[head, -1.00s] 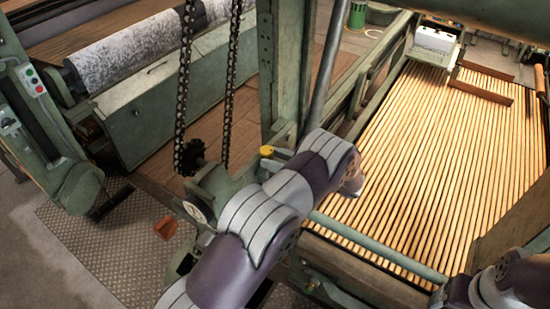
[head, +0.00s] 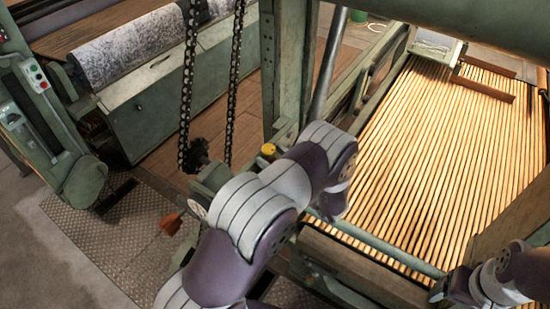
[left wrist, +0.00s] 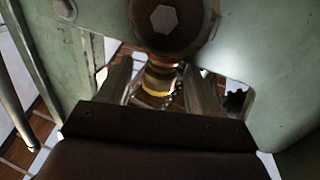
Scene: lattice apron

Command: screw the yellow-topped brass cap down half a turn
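A small yellow-topped cap (head: 268,150) stands on the green machine frame, just beyond my left arm in the head view. In the left wrist view a brass piece with a yellow band (left wrist: 157,82) shows beyond my left gripper (left wrist: 158,88), below a dark round part with a hex head (left wrist: 164,19). I cannot tell for certain that it is the same cap. The left gripper's two fingers stand apart on either side of it, with no clear contact. In the head view my left arm hides its gripper. Part of my right arm shows at lower right; its gripper is not clear.
Green machine walls crowd the left gripper on both sides in the wrist view. A hanging chain (head: 188,95) and sprocket stand left of the cap. A wide bed of slats (head: 430,160) lies to the right. An orange-red piece (head: 171,223) is at lower left.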

